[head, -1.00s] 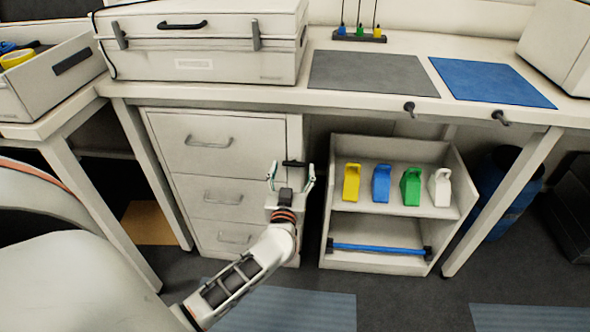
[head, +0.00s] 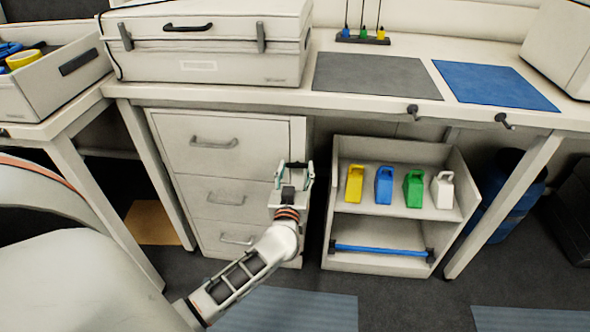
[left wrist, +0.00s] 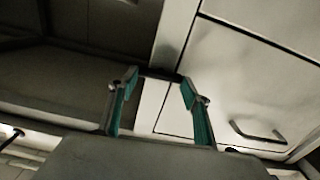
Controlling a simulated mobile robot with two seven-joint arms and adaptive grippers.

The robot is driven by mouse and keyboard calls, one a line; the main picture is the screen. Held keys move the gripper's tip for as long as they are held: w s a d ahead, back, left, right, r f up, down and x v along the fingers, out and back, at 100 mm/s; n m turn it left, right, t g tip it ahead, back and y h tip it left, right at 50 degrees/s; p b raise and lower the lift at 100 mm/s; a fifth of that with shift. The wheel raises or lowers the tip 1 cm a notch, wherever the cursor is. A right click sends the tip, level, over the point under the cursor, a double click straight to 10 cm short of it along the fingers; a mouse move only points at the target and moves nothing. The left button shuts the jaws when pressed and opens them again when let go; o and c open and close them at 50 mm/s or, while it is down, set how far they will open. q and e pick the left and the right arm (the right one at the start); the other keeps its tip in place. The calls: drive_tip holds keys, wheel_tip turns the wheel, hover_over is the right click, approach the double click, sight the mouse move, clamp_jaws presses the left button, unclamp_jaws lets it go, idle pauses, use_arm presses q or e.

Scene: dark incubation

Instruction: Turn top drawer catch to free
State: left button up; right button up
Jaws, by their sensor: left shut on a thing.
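The top drawer (head: 240,163) of the white cabinet is shut, with a dark bar handle (head: 214,143). The catch (head: 296,164) is a short dark bar at the cabinet's right front edge, lying roughly level across the post. My left gripper (head: 294,170) is shut on the catch, one green-lined finger at each side of it. In the left wrist view, the fingers (left wrist: 160,90) stand on either side of the dark catch (left wrist: 161,74), which is partly in shadow. The drawer handle also shows there (left wrist: 258,134). My right gripper is in neither view.
Two lower drawers (head: 222,199) are shut. Between cabinet and shelf is a narrow gap.

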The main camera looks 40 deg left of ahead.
use_arm(q)
drive_tip(key=shift+r+n, duration=0.2)
drive_tip(key=shift+n, duration=0.1)
drive_tip(key=shift+r+n+p, duration=0.1)
drive_tip(key=shift+n+p, duration=0.7)
drive_tip(key=shift+a+n+p, duration=0.1)
drive_tip(key=shift+n+p, duration=0.35)
drive_tip(key=shift+n, duration=0.45)
drive_tip(key=n, duration=0.1)
drive_tip(key=n+p, duration=0.1)
drive_tip(key=n, duration=0.1)
drive_tip(key=shift+s+f+n, duration=0.1)
drive_tip(key=shift+f+n, duration=0.2)
drive_tip(key=shift+f, duration=0.05)
drive_tip(key=n, duration=0.2)
drive_tip(key=shift+f+n+p, duration=0.1)
drive_tip(key=shift+n+p, duration=0.25)
drive_tip(key=shift+n, duration=0.05)
drive_tip(key=shift+a+f+n, duration=0.1)
drive_tip(key=shift+n, duration=0.7)
drive_tip(key=n, duration=0.4)
drive_tip(key=shift+s+f, duration=0.1)
drive_tip(key=shift+f, duration=0.05)
drive_tip(key=shift+n, duration=0.6)
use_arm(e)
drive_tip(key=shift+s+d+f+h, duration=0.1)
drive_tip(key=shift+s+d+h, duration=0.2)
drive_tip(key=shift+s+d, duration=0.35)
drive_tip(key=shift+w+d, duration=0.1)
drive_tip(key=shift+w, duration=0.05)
